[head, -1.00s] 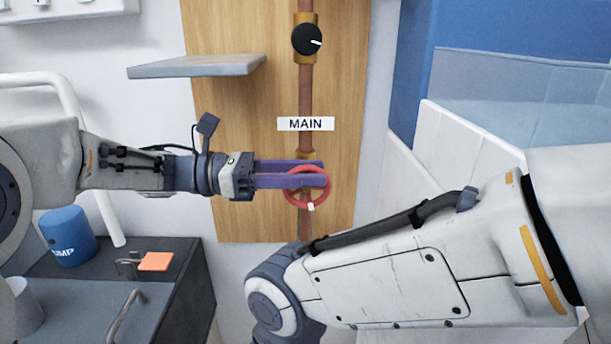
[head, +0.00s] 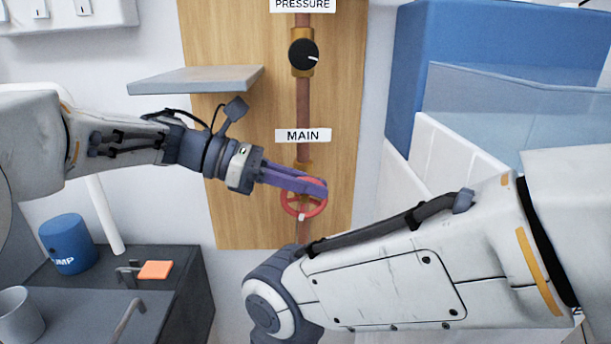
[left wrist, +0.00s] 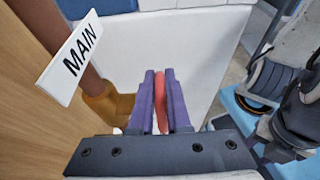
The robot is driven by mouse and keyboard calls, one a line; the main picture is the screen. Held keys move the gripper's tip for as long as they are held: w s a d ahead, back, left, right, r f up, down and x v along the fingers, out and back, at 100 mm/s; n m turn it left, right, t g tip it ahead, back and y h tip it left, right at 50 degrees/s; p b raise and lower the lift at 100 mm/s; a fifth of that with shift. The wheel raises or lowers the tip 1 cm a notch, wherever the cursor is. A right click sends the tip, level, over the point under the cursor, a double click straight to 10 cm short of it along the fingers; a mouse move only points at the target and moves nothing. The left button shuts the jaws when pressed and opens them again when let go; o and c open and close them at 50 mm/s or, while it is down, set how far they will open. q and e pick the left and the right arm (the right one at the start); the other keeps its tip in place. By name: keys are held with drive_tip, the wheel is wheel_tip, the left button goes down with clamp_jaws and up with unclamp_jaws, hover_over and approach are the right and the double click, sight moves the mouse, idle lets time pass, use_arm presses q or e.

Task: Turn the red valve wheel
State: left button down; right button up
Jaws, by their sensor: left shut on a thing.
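The red valve wheel (head: 304,211) sits on a copper pipe (head: 303,105) in front of a wooden panel, below the MAIN label (head: 303,135). A white mark shows at the bottom of its rim. My left gripper (head: 314,187) reaches in from the left, slanting down to the right, with its purple fingers over the wheel's upper part. In the left wrist view the two fingers are shut on the red rim (left wrist: 161,105), which stands between them.
A black knob (head: 303,55) sits higher on the pipe, under the PRESSURE label. A grey shelf (head: 196,79) juts out above my left forearm.

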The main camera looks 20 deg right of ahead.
idle(0.3)
use_arm(q)
drive_tip(key=c, duration=0.9)
unclamp_jaws()
drive_tip(key=shift+f, duration=0.1)
